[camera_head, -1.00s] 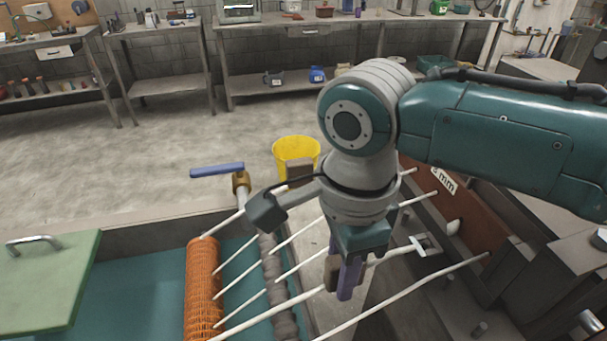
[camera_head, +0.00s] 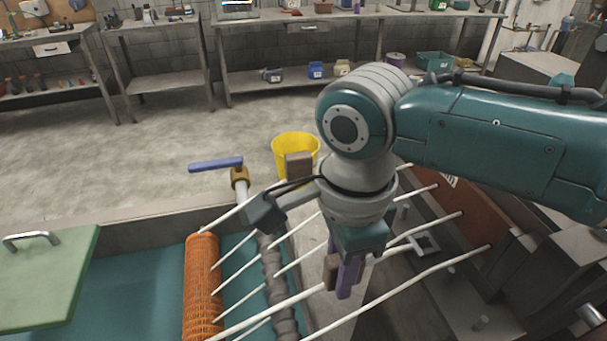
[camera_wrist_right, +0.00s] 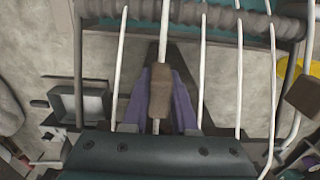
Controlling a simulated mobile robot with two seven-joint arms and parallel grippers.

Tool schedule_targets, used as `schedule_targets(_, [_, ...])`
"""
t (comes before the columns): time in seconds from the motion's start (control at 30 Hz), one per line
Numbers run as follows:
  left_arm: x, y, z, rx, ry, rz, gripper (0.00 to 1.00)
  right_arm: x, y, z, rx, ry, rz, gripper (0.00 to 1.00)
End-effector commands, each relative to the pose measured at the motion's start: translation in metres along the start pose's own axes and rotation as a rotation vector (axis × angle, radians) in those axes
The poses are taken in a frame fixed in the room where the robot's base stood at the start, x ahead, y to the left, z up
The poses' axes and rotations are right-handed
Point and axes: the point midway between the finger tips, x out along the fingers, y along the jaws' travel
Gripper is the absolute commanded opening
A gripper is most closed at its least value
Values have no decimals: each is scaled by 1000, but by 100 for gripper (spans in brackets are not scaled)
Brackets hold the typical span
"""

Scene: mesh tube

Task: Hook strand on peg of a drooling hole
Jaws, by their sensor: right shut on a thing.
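Several white strands (camera_head: 430,263) run from the brown plate (camera_head: 435,208) at right to the orange mesh tube (camera_head: 201,285) at left. My right gripper (camera_head: 343,277) points down among them, its purple fingers with brown pads closed. In the wrist view the right gripper (camera_wrist_right: 158,95) is shut on one thicker white strand (camera_wrist_right: 165,35), which shows on both sides of the pads. The holes are too small to judge for dripping. My left gripper is out of view.
A dark, lumpy roller (camera_head: 275,285) lies beside the mesh tube over a teal bath. A blue-handled valve (camera_head: 217,164) and a yellow bucket (camera_head: 294,148) are behind. A pale square frame (camera_head: 425,245) lies right of the gripper. A green lid (camera_head: 50,280) is at left.

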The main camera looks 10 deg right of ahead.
Motion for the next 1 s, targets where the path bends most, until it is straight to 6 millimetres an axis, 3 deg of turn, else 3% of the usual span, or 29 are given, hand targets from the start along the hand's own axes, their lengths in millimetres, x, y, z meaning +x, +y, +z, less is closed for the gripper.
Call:
schedule_targets(0.03, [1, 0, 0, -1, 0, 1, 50, 1, 0, 0, 0, 0, 0, 0])
schedule_targets(0.07, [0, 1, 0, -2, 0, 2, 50, 1, 0, 0, 0, 0, 0, 29])
schedule_targets(0.37, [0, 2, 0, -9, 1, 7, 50, 0, 0, 0, 0, -1, 0, 61])
schedule_targets(0.67, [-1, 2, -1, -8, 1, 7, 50, -4, 0, 0, 0, -2, -1, 61])
schedule_targets(1.0, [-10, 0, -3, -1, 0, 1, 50, -65, -1, 1, -1, -3, -3, 61])
